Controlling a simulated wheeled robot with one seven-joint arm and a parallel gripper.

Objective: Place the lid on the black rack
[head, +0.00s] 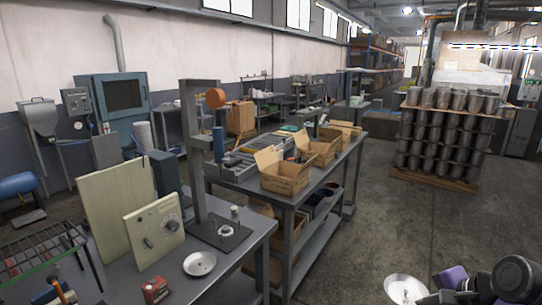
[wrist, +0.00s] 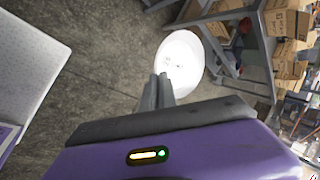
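A round, pale metal lid (head: 404,289) is at the lower right of the head view, beyond the table edge and above the floor. It also shows in the wrist view (wrist: 181,62), just past the fingertips. My gripper (head: 432,297) is at the lid's right side; in the wrist view its fingers (wrist: 163,88) are close together at the lid's near edge and appear shut on it. The exact grip is partly hidden. The black rack (head: 42,251), a dark wire grid on legs, stands at the far left end of the near table, well away from my gripper.
A second shallow round metal piece (head: 199,263) lies on the near table (head: 185,275). A panel with a dial (head: 154,230), a small red box (head: 155,289) and a tall grey stand (head: 199,160) are close by. Open floor (head: 375,225) lies right of the tables.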

